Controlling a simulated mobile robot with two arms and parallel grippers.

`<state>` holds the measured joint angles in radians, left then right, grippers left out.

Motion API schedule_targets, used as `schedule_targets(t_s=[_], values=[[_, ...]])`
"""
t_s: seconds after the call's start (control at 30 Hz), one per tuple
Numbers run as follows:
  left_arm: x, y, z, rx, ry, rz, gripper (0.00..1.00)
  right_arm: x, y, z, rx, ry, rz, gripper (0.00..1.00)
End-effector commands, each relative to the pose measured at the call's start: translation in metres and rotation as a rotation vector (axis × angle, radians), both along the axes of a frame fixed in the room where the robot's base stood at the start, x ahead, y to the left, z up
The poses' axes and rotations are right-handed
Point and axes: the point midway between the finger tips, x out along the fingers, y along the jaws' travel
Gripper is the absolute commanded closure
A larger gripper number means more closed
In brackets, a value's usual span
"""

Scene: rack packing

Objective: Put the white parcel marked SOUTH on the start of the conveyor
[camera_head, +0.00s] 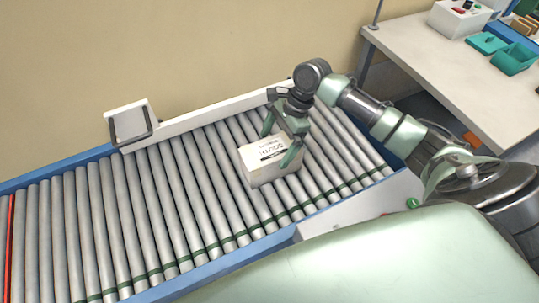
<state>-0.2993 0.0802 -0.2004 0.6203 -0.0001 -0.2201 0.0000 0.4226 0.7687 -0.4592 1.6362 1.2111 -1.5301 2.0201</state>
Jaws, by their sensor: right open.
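The white parcel (266,166) sits on the rollers of the conveyor (181,197), toward the right part of the belt. The word SOUTH shows on its top face. My right gripper (279,147) is at the parcel from above, its fingers open, one near the far side and one at the near right edge. I cannot tell whether the fingers touch the parcel. My left gripper is out of view.
A grey sensor bracket (131,123) stands on the conveyor's far rail. A red line (10,240) crosses the rollers at the far left. The rollers left of the parcel are clear. A workbench (440,60) with teal trays (513,58) stands at the upper right.

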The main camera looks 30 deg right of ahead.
Motion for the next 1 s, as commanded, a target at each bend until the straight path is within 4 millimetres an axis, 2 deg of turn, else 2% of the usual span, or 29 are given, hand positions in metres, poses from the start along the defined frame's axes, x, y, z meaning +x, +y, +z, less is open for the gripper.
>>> schedule_targets(t_s=[0.1,0.3,0.87,1.0], values=[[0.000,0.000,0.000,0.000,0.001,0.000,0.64,0.000,-0.009,0.022,-0.001,-0.003,0.001,0.01],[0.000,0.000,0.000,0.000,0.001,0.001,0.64,-0.001,-0.017,0.042,0.000,0.000,0.001,0.01],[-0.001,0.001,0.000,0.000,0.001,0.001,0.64,-0.001,-0.019,0.046,0.000,0.001,0.000,0.01],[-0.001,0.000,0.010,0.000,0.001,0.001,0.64,-0.001,-0.019,0.056,0.000,0.000,0.000,0.01]])
